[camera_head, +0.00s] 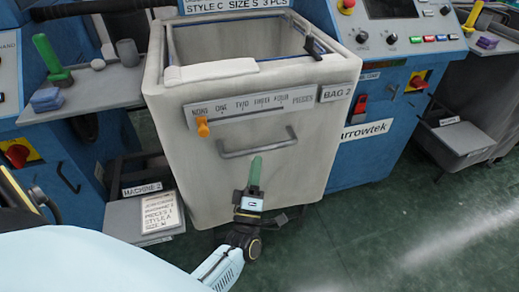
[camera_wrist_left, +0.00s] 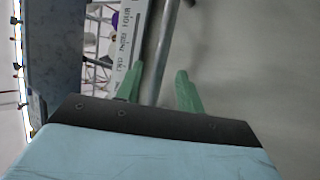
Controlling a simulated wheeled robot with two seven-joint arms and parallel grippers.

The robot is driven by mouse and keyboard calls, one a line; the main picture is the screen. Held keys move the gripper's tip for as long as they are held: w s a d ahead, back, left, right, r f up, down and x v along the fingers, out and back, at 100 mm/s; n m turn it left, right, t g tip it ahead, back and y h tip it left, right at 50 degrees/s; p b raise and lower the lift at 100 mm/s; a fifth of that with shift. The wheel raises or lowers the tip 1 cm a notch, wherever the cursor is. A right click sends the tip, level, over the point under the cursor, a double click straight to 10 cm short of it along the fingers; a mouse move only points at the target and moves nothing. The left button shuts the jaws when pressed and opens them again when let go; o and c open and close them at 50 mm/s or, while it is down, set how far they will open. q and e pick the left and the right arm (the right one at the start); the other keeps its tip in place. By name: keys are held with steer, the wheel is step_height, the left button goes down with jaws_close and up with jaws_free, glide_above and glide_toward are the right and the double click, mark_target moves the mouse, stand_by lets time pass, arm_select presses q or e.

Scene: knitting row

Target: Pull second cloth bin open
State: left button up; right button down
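The cloth bin (camera_head: 228,175) is a cream, open-topped box labelled "BAG 2" (camera_head: 335,92) in the head view. A grey bar handle (camera_head: 258,146) is fixed across its front. My left gripper (camera_head: 255,160) is in front of the bin, its green fingers pointing up just below the handle. In the left wrist view the fingers (camera_wrist_left: 159,69) stand apart, with the handle bar (camera_wrist_left: 167,40) showing in the gap between them. I cannot tell whether they touch the bar. The gripper's body hides the bar's near end. My right gripper is not in view.
A scale plate (camera_head: 250,105) with an orange pointer (camera_head: 202,127) at its left end sits above the handle. Blue machines flank the bin. A small grey platform (camera_head: 135,215) with signs is at lower left. Green floor (camera_head: 400,220) is clear at right.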

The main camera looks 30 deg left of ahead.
mark_target(258, 150)
arm_select(q)
steer(key=x, duration=0.5)
steer(key=shift+w, duration=0.1)
jaws_close()
